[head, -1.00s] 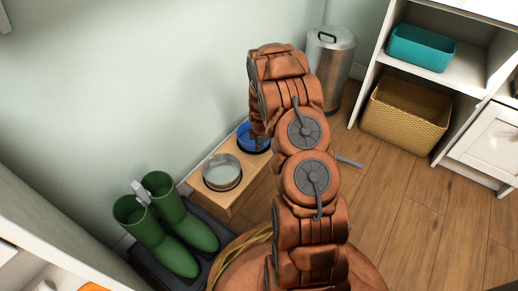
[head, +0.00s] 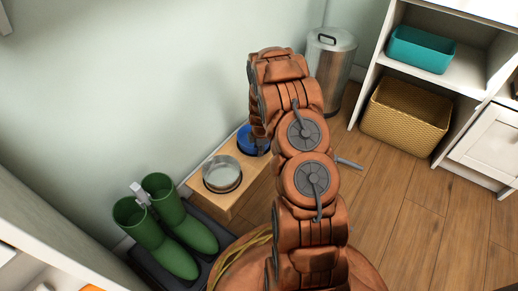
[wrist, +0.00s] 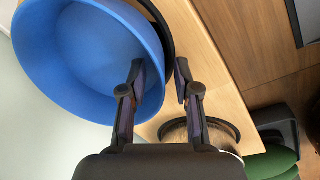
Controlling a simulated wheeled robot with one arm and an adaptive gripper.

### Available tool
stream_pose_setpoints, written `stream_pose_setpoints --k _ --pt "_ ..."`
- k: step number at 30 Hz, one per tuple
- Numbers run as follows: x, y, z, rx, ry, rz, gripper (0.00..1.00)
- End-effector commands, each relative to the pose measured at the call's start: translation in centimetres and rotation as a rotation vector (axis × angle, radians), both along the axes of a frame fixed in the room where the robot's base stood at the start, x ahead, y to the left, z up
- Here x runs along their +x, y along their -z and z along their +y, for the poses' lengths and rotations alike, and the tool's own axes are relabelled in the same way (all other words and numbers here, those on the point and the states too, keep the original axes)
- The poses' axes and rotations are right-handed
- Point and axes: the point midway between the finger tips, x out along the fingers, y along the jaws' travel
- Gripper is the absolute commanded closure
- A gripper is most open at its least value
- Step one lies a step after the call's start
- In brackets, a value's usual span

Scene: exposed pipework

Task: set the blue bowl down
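The blue bowl (wrist: 90,55) fills the upper left of the wrist view, with part of a dark ring showing beside its rim. In the head view the bowl (head: 252,141) is at the far end of the wooden feeder stand (head: 212,199), partly hidden by my arm. Whether it is fully seated cannot be told. My gripper (wrist: 160,70) is open across the bowl's rim, one finger on the inner side and one outside. The fingertips stand apart with a gap around the rim. In the head view my arm hides the gripper.
A metal bowl (head: 222,174) sits in the stand's near opening. Green boots (head: 172,228) stand on a dark tray in front. A metal bin (head: 330,62) is behind my arm. A shelf with a wicker basket (head: 405,118) and teal bin (head: 421,49) is right. The floor between is clear.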

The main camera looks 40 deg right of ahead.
Motion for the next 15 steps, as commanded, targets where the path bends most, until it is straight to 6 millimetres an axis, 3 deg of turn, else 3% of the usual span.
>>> stream_pose_setpoints --k 5,15 --pt "-0.1 -1.3 0.0 0.000 0.000 -0.001 0.69" --pt "-1.0 -7.8 0.3 -0.001 0.000 -0.002 0.69"
